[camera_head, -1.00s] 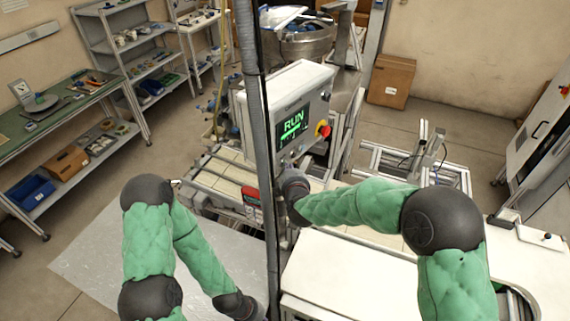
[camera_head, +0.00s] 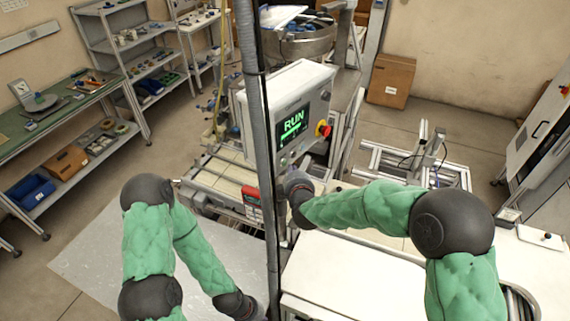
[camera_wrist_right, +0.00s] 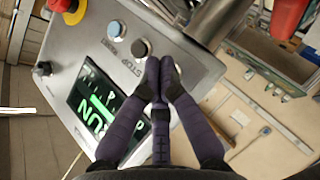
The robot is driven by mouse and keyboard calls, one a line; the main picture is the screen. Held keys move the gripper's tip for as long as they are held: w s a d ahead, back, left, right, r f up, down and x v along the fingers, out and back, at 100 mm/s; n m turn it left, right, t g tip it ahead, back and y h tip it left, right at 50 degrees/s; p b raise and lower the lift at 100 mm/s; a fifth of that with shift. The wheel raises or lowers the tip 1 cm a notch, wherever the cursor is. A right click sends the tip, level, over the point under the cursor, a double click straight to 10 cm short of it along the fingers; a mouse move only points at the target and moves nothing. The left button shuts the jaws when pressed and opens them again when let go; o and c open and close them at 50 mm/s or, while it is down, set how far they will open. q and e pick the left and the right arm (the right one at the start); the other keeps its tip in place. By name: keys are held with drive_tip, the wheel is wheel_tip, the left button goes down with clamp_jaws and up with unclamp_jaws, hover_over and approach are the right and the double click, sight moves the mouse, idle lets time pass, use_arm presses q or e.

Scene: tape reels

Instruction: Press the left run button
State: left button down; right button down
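The grey control box (camera_head: 290,100) stands behind the pole, with its screen (camera_head: 293,124) lit and showing RUN in green. In the right wrist view, the panel (camera_wrist_right: 75,45) carries a pale blue button (camera_wrist_right: 116,28) and a dark button (camera_wrist_right: 140,47) with STOP lettering beside it. The pale button's lettering is too small to read. My right gripper (camera_wrist_right: 160,68) has its fingers together, with nothing between them. Its tips are close to the dark button, overlapping the panel; contact cannot be told. The fingers hide part of the panel. My left arm hangs low; its fingers are out of sight.
A red emergency knob (camera_head: 324,130) sticks out of the box side. A vertical grey pole (camera_head: 257,130) crosses the view in front of the box. A white-topped table (camera_head: 350,280) lies below my right arm. A cardboard box (camera_head: 391,80) stands at the back wall.

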drive_tip(key=s+d, duration=0.1)
drive_tip(key=d, duration=0.1)
drive_tip(key=s+d, duration=0.2)
drive_tip(key=shift+b, duration=0.3)
drive_tip(key=shift+f, duration=0.1)
idle(0.8)
